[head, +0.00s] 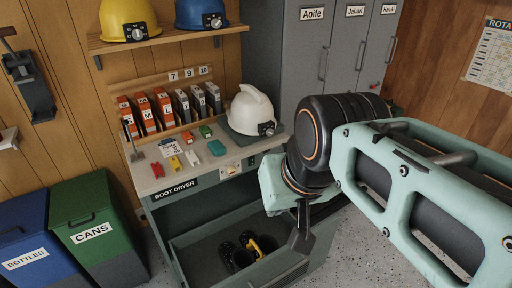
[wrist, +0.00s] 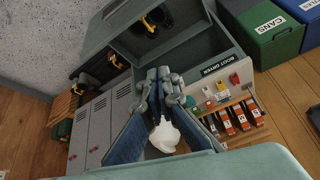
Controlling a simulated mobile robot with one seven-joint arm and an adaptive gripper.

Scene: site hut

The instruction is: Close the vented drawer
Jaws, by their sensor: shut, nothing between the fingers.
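The vented drawer (head: 291,273) is the lower drawer of the boot dryer (head: 174,193). It stands pulled out, and its slotted front faces the near side in the head view. Dark boots (head: 237,256) with a yellow part lie inside it. The drawer also shows at the top of the wrist view (wrist: 118,18), cut off by the frame edge. My gripper (head: 301,242) points down over the drawer's front edge in the head view; I cannot tell whether it touches. The wrist view shows its fingers (wrist: 157,73) together, with nothing between them.
A white helmet (head: 250,108) and small coloured items stand on the dryer top. Grey lockers (head: 310,60) rise behind my arm. A green bin (head: 92,225) and a blue bin (head: 24,240) stand to the left. Speckled floor (head: 355,255) is open at the right.

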